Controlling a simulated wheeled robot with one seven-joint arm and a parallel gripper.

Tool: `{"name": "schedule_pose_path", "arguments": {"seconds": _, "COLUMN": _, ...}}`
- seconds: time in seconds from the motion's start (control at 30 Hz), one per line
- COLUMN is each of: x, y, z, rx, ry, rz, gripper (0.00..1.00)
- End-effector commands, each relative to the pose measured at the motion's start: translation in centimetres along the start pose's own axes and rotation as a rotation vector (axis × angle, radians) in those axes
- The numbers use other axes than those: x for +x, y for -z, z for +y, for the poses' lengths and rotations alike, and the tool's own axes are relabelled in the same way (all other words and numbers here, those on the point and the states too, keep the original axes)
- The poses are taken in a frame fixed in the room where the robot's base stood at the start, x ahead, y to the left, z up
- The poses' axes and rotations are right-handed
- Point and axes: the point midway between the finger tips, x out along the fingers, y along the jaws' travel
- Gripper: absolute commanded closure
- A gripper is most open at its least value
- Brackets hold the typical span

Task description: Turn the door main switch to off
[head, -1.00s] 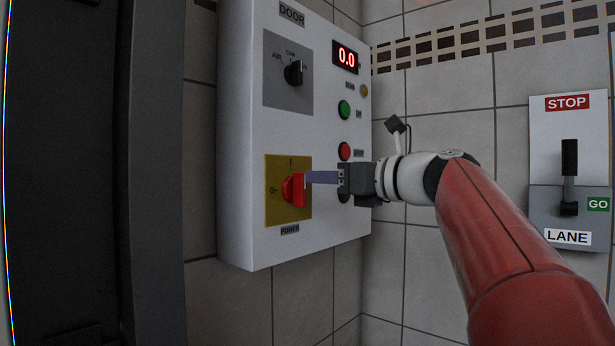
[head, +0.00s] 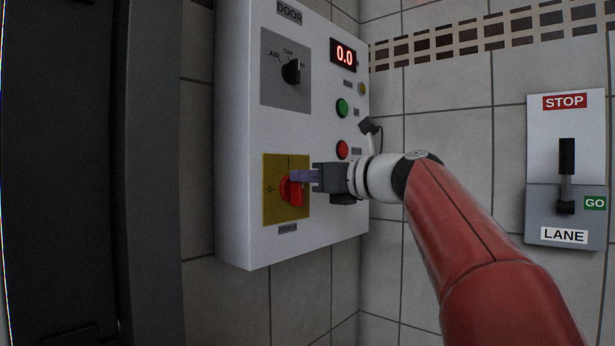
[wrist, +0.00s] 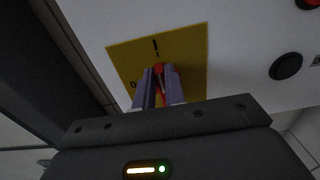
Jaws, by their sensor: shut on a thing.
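The door main switch is a red rotary knob (head: 291,190) on a yellow plate (head: 271,210) low on the white DOOR panel, above a POWER label. The plate has an "I" mark at the top and an "O" mark at the left. My gripper (head: 300,177) reaches in from the right, its purple fingers shut on the knob's upper part. In the wrist view the red knob (wrist: 159,72) shows between the two fingers (wrist: 158,88), its grip pointing up toward the "I" mark. The fingers hide part of the knob.
The DOOR panel (head: 235,130) also carries a black selector (head: 291,72), a red 0.0 display (head: 344,55), a green button (head: 342,107) and a red button (head: 342,150) near my wrist. A LANE lever box (head: 566,170) hangs at right. A dark door frame stands at left.

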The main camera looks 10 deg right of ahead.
Motion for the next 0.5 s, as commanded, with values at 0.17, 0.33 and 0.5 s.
{"name": "schedule_pose_path", "arguments": {"seconds": 0.17, "x": -0.01, "y": 0.02, "z": 0.05, "rx": -0.014, "ry": 0.0, "rz": 0.0, "gripper": 1.0}}
{"name": "schedule_pose_path", "arguments": {"seconds": 0.33, "x": -0.03, "y": 0.05, "z": 0.18, "rx": -0.068, "ry": 0.0, "rz": 0.001, "gripper": 1.0}}
{"name": "schedule_pose_path", "arguments": {"seconds": 0.5, "x": 0.01, "y": 0.12, "z": 0.51, "rx": -0.177, "ry": -0.001, "rz": 0.0, "gripper": 1.0}}
